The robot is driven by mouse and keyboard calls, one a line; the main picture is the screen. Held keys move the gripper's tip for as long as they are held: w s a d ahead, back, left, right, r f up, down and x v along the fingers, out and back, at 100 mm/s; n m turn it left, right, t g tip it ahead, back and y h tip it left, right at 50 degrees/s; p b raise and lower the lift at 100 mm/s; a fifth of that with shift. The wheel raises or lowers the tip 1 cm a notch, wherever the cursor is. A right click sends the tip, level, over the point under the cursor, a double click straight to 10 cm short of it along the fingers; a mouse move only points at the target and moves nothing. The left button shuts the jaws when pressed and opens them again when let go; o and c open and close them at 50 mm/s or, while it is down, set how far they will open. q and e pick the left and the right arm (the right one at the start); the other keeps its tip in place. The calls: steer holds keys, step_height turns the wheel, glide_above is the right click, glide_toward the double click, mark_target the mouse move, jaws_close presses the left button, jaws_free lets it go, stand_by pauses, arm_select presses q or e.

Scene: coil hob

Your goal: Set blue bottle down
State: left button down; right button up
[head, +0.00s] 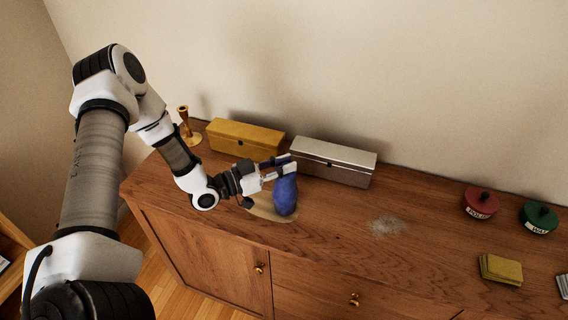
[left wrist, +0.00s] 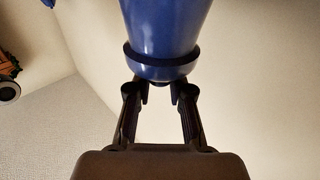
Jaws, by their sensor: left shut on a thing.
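The blue bottle (head: 286,196) is over the pale oval patch (head: 262,207) on the wooden sideboard. My left gripper (head: 284,166) is shut on its upper part, coming in from the left. In the left wrist view the blue bottle (left wrist: 165,30) fills the top middle, with a darker band around it, and the fingers of my left gripper (left wrist: 160,90) reach up to it. The bottle looks roughly upright. I cannot tell whether its base touches the surface. My right gripper is not in view.
A yellow box (head: 245,138) and a silver box (head: 333,161) stand behind along the wall, with a brass candlestick (head: 186,125) at left. A greyish patch (head: 387,226) lies right of the bottle. Red (head: 481,203) and green (head: 538,217) tins and yellow cards (head: 500,269) are farther right.

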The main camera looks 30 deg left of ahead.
arm_select(q)
steer(key=c, duration=1)
jaws_free()
steer(key=shift+f, duration=0.1)
steer(key=shift+c, duration=0.2)
